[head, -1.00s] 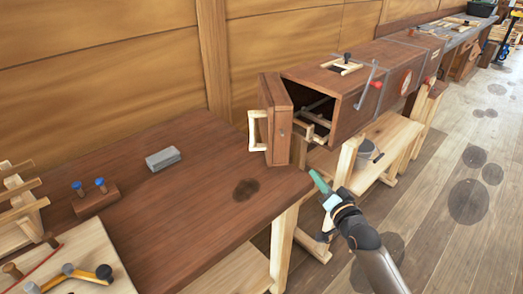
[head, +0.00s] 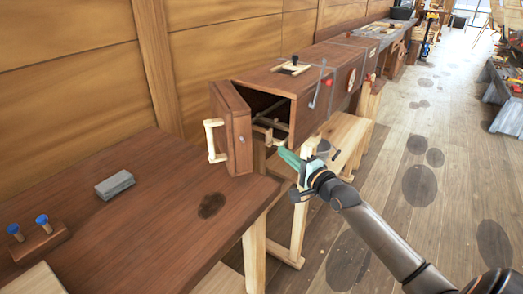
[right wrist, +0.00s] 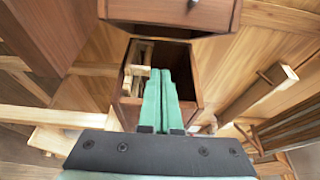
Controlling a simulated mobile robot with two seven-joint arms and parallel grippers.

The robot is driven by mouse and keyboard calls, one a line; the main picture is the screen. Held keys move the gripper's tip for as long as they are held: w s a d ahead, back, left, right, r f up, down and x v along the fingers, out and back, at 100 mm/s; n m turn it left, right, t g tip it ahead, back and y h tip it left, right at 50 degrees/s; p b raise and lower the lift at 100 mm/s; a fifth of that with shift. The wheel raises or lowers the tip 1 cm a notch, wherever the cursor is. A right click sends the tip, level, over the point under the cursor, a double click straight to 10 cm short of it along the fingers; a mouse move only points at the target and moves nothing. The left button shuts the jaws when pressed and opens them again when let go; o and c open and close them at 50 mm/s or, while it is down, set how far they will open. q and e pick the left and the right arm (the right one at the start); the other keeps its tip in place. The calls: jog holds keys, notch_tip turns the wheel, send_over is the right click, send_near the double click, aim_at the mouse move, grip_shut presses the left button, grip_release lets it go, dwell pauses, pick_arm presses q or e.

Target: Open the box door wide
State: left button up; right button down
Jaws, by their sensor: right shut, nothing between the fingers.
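The long wooden box (head: 343,92) stands beyond the table, its dark open end facing me. Its door (head: 238,137) stands partly open at the left of that end, with a clear gap between them. A pale handle (head: 215,140) is on the door's left face. Slats show inside the box. My right gripper (head: 284,156) has green fingers, shut and empty, just below the box mouth and right of the door. In the right wrist view the fingers (right wrist: 167,100) point toward the box opening; I cannot tell whether they touch anything. My left gripper is not in view.
The brown table (head: 130,235) lies in front, with a grey block (head: 115,184) and a wooden block with blue-topped pegs (head: 38,240). A pale wooden stand (head: 345,140) is under the box. The floor (head: 410,150) at right is open.

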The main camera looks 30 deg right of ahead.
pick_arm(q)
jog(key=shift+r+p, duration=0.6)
pick_arm(e)
jog(key=w+a, duration=0.4)
jog(key=w, duration=0.1)
jog(key=shift+w, duration=0.3)
jog(key=shift+a, duration=0.1)
